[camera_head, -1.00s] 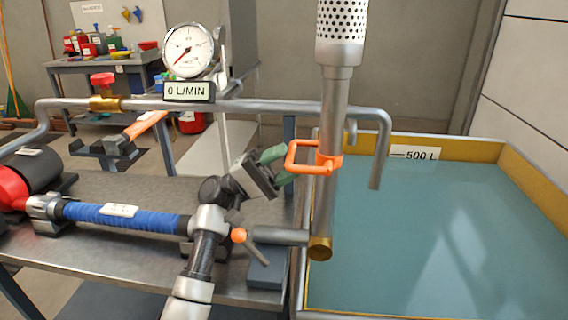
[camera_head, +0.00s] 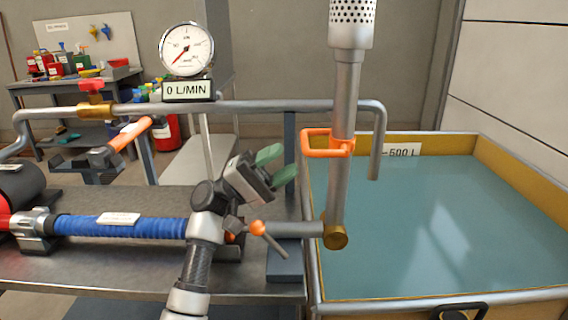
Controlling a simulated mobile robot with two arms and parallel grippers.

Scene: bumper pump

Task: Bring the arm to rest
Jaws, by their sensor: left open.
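My left gripper (camera_head: 272,166) is open and empty, with its green fingers pointing up and right. My left arm (camera_head: 205,240) rises from the bottom of the picture, in front of the metal bench. The gripper is to the left of the orange handle (camera_head: 322,154) on the upright pipe (camera_head: 345,110), with a clear gap between them. The upright pipe stands at the tank's left edge with its perforated strainer (camera_head: 351,22) at the top. My right gripper does not show.
A water tank (camera_head: 562,178) with a yellow inner wall fills the right. A blue hose (camera_head: 150,226) lies on the bench (camera_head: 130,268). An orange-tipped lever (camera_head: 257,228) is close to my wrist.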

